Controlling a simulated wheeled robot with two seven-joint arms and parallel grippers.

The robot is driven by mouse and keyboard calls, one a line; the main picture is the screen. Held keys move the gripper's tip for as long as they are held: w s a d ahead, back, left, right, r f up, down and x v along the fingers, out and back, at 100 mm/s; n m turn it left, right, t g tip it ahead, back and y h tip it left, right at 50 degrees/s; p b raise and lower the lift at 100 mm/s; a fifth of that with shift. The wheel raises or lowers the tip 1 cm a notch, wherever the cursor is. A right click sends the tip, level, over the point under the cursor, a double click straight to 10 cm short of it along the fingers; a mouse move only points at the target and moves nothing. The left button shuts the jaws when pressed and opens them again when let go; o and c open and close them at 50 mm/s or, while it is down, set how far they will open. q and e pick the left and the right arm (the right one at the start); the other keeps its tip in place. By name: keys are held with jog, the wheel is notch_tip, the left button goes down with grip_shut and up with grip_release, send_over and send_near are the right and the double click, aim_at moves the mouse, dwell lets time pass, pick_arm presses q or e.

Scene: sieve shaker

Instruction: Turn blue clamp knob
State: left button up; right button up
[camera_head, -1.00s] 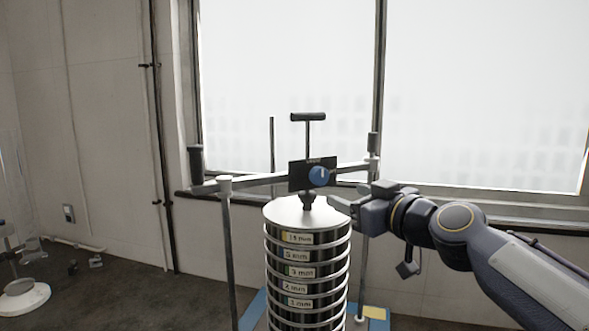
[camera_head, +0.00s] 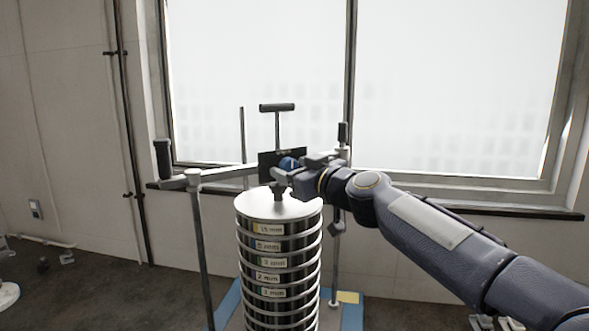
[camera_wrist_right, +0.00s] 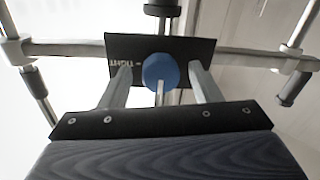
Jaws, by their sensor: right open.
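The blue clamp knob (camera_head: 287,163) sits on a dark plate (camera_head: 268,160) on the shaker's crossbar, above the sieve stack (camera_head: 279,246). In the right wrist view the knob (camera_wrist_right: 160,71) has a pale pointer and the plate (camera_wrist_right: 203,46) carries partly readable lettering. My right gripper (camera_wrist_right: 160,80) is open, with one finger on each side of the knob and gaps visible between fingers and knob. In the head view my right gripper (camera_head: 300,166) partly covers the knob. My left gripper is not in view.
A black T-handle (camera_head: 277,107) rises above the crossbar (camera_head: 225,173). Upright posts (camera_head: 203,250) flank the sieve stack, which stands on a blue base (camera_head: 228,305). A window is behind. The space left of the shaker is clear.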

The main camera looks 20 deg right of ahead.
jog(key=c, duration=1)
jog(key=m+b, duration=0.1)
jog(key=m, duration=0.4)
jog(key=shift+f+m+b, duration=0.1)
jog(key=shift+m+b, duration=0.3)
jog(key=m, duration=0.5)
jog(key=shift+m, duration=0.3)
jog(key=m, duration=0.3)
jog(key=shift+m, duration=0.3)
jog(key=shift+m+h, duration=0.3)
jog(key=shift+m, duration=1.4)
